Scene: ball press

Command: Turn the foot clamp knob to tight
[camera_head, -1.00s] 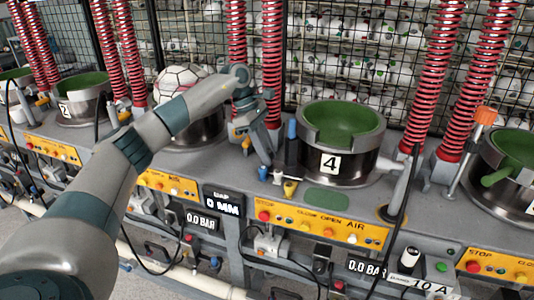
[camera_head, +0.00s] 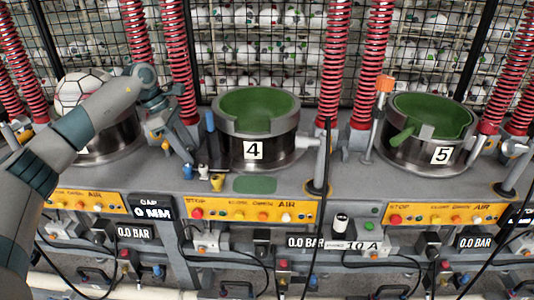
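My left arm comes in from the left, and my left gripper (camera_head: 180,145) points down just left of press 4. The view does not show clearly whether its fingers are apart. A small yellow clamp-like part (camera_head: 217,182) and a small blue-topped part (camera_head: 188,173) stand on the bench near it, in front of press 4 (camera_head: 263,150). I cannot tell for sure which part is the foot clamp knob. My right gripper is not in view.
Press 5 (camera_head: 428,150) has a green handle and stands to the right. A press with a ball (camera_head: 83,92) is at the left, partly behind my arm. Red coiled hoses (camera_head: 333,60) hang down, and black cables cross the front. Yellow button panels (camera_head: 254,211) line the front edge.

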